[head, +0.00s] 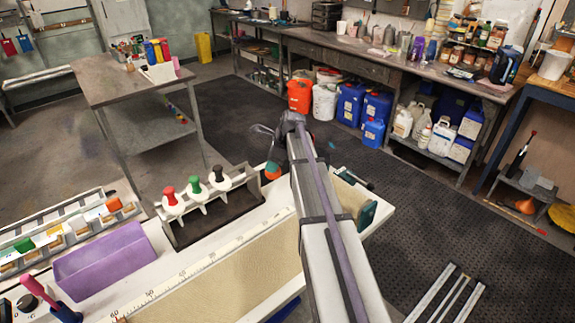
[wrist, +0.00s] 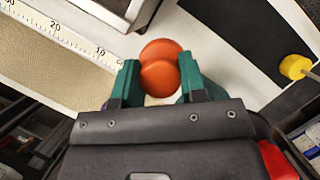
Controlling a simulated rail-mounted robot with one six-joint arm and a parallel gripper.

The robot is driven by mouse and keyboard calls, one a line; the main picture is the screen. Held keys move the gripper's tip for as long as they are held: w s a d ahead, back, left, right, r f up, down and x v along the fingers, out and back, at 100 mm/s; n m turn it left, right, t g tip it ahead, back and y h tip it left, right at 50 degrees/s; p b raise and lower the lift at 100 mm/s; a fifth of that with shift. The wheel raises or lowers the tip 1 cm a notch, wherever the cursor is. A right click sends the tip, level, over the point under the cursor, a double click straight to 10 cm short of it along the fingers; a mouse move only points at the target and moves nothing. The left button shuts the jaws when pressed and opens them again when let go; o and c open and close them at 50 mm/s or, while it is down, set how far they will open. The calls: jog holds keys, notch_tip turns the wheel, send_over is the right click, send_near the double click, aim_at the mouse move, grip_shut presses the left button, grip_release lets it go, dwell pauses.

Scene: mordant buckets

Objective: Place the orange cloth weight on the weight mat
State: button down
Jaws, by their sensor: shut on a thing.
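My gripper (wrist: 160,80) is shut on the orange cloth weight (wrist: 161,63), which is rounded and sits between the teal fingertips. In the head view the orange weight (head: 273,168) shows near the far edge of the white worktop, left of my arm. In the wrist view it appears over the white surface, just past the end of the ruler. I cannot tell if it touches that surface. A flat black area (wrist: 255,40) lies to its upper right; I cannot tell if this is the weight mat or floor.
A dark rack (head: 215,218) with white pieces topped red (head: 168,190), green (head: 192,183) and black (head: 218,174) stands close left of the weight. A purple tray (head: 103,262) is further left. A ruler (head: 190,270) runs along a beige panel (head: 235,285). A yellow knob (wrist: 296,66) is at right.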

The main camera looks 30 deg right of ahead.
jog(key=w+m, duration=0.1)
jog(key=w, duration=1.1)
jog(key=f+b, duration=0.7)
jog(key=d+f+b, duration=0.1)
jog(key=f+b, duration=0.2)
jog(key=shift+s+f, duration=0.15)
jog(key=shift+s, duration=0.05)
jog(key=shift+r, duration=0.3)
jog(key=shift+f, duration=0.3)
jog(key=c, duration=0.7)
grip_release()
jog(key=shift+r, duration=0.1)
